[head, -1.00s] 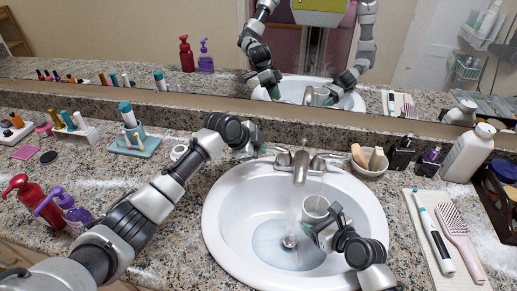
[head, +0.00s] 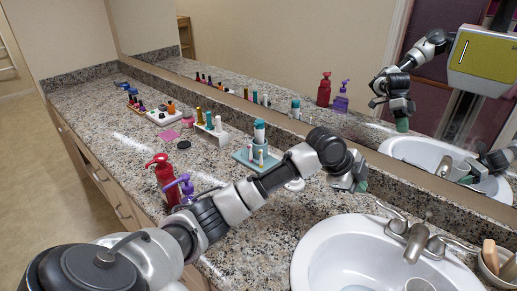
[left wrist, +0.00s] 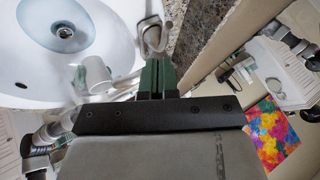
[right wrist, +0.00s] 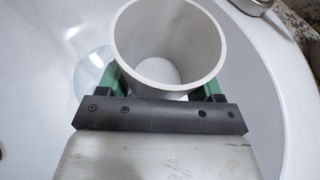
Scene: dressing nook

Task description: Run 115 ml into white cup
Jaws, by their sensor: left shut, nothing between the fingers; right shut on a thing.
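The white cup (right wrist: 165,45) is upright between the fingers of my right gripper (right wrist: 165,85), over the sink basin. The cup's rim shows at the bottom edge of the head view (head: 420,285), and the cup shows in the left wrist view (left wrist: 97,75). I cannot tell how much water is in it. My left gripper (left wrist: 158,78) is shut and empty, close by a tap handle (left wrist: 151,33); it also shows in the head view (head: 358,183), left of the faucet (head: 416,241). No clear stream shows now. Bluish water lies around the drain (left wrist: 64,32).
Red (head: 163,180) and purple (head: 182,188) pump bottles stand at the counter's front edge, close to my left arm. A toothbrush holder (head: 259,155) and nail-polish racks stand farther back.

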